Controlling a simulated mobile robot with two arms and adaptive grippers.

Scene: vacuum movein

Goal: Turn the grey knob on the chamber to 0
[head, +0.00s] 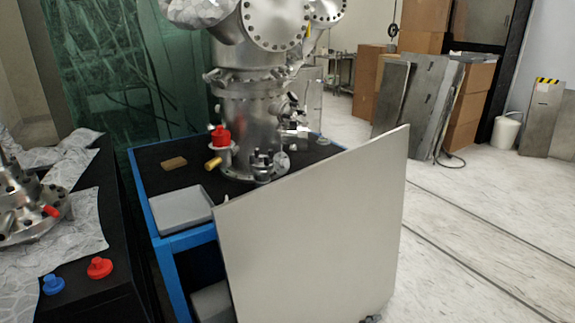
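The steel vacuum chamber (250,110) stands upright on a black-topped table with a blue frame (140,180). Low on its front is a dark grey, knob-like fitting (263,160); I cannot tell for certain that it is the grey knob, and no scale or 0 mark is readable. A red knob (220,136) and a brass-coloured cylinder (213,164) sit at the chamber's lower left. Small metal fittings (294,128) stick out on its right. Neither of my grippers is in view.
A large pale panel (315,235) stands tilted before the table, hiding its front right. A grey tray (180,208) and brown block (174,163) lie on the table. A black bench (115,250) with red (100,268) and blue (53,284) knobs is left.

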